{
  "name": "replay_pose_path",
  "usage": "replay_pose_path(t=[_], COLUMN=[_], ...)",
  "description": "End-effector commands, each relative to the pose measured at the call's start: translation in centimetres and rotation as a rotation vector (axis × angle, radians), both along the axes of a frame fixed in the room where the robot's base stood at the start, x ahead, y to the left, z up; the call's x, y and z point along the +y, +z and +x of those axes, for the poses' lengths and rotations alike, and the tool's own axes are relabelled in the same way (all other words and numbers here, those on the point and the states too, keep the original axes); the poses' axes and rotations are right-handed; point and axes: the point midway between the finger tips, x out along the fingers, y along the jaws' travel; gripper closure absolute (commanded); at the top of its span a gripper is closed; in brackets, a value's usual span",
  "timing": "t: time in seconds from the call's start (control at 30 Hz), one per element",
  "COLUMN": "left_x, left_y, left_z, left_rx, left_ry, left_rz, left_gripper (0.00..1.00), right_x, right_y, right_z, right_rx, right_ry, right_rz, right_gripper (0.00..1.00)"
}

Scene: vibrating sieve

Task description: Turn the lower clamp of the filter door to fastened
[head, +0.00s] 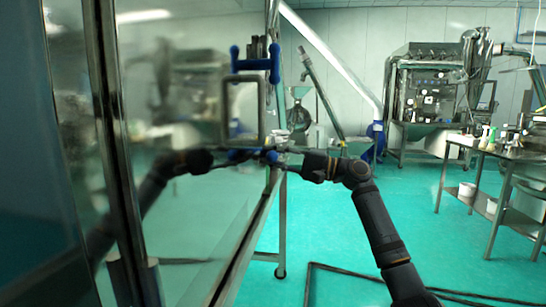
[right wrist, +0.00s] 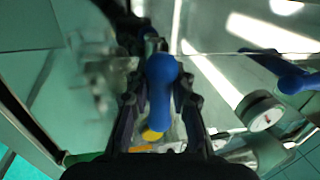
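The filter door is a shiny, see-through panel with a steel frame on the left of the head view. A steel-framed handle (head: 226,112) stands out from its edge. The lower clamp's blue handle (head: 240,155) is at the bottom of this frame, partly hidden by my right gripper (head: 272,158). In the right wrist view the blue handle (right wrist: 161,85) lies between the fingers of the right gripper (right wrist: 160,100). The fingers straddle it, spread apart, with narrow gaps visible beside it. My left gripper is not in view; a dark arm at the left looks like a reflection.
The blue upper clamp (head: 255,64) is above; a blue handle (right wrist: 292,80) also shows at the right of the wrist view, near a round gauge (right wrist: 262,112). A steel table (head: 500,152) with bottles stands far right. Green floor (head: 330,215) is open between.

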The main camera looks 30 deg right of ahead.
Motion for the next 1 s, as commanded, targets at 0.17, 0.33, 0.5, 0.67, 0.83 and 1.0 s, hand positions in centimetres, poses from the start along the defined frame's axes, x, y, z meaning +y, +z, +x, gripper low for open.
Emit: replay_pose_path(t=[0.17,0.33,0.5,0.67,0.83,1.0], left_x=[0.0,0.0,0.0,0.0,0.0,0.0], left_y=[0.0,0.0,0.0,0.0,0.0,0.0], left_z=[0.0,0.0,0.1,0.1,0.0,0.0], left_rx=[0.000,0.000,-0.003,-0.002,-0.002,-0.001], left_ry=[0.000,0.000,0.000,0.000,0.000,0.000], left_rz=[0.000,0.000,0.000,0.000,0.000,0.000], left_gripper=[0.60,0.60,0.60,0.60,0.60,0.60], right_x=[0.0,0.0,-0.6,-3.2,-6.5,-8.7], right_y=[-0.1,-0.1,-0.2,-1.0,-1.8,-2.4], right_z=[0.0,0.0,-0.3,-2.2,-4.7,-6.4], right_rx=[0.002,0.001,0.002,0.006,0.008,0.006], right_ry=[0.000,-0.001,-0.003,-0.007,-0.005,-0.002], right_rz=[0.000,0.001,0.000,-0.004,-0.004,-0.003], right_gripper=[0.57,0.57,0.57,0.57,0.57,0.57])
